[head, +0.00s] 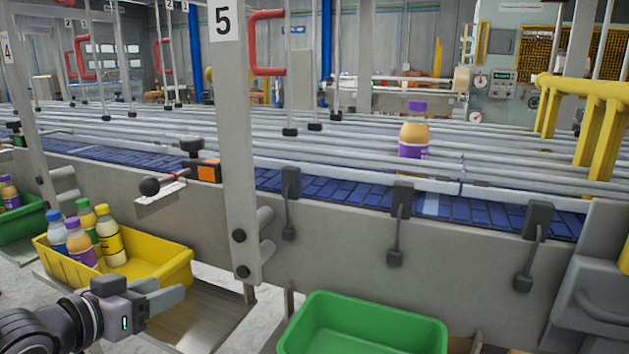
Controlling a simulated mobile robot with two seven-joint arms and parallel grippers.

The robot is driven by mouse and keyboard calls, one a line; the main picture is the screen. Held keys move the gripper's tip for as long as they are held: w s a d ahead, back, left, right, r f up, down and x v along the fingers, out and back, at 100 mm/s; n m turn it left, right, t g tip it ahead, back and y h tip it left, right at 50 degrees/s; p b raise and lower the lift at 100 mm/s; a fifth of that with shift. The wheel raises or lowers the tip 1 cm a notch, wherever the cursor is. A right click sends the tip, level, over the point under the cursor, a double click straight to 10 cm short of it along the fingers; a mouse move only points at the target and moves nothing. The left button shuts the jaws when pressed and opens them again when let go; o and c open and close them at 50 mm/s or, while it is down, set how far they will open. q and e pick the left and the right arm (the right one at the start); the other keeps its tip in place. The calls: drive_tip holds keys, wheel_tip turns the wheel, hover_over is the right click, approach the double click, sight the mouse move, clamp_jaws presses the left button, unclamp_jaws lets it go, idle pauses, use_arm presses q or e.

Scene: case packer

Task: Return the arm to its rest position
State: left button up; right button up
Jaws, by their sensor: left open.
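My left gripper (168,292) is at the lower left in the head view, its arm coming in from the left edge. Its two grey fingers are apart with nothing between them. It is in front of the yellow crate (160,270), near the crate's right end. My right gripper is not in view.
The yellow crate holds several bottles (110,238). An empty green crate (362,325) is at the bottom centre. A purple-capped bottle (414,132) stands on the blue conveyor (350,188) behind rails. A grey post (234,150) marked 5 rises between the crates. Another green crate (22,222) is far left.

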use_arm(q)
drive_tip(key=s+d+f+n+y, duration=0.1)
drive_tip(key=s+f, duration=0.2)
drive_tip(key=f, duration=0.6)
drive_tip(key=s+d+f, duration=0.1)
drive_tip(key=s+f, duration=0.2)
drive_tip(key=f, duration=0.6)
drive_tip(key=s+d+f+g+y, duration=0.2)
drive_tip(key=s+d+f, duration=0.1)
drive_tip(key=s+f, duration=1.1)
drive_tip(key=shift+s+g, duration=0.3)
drive_tip(key=shift+s, duration=0.75)
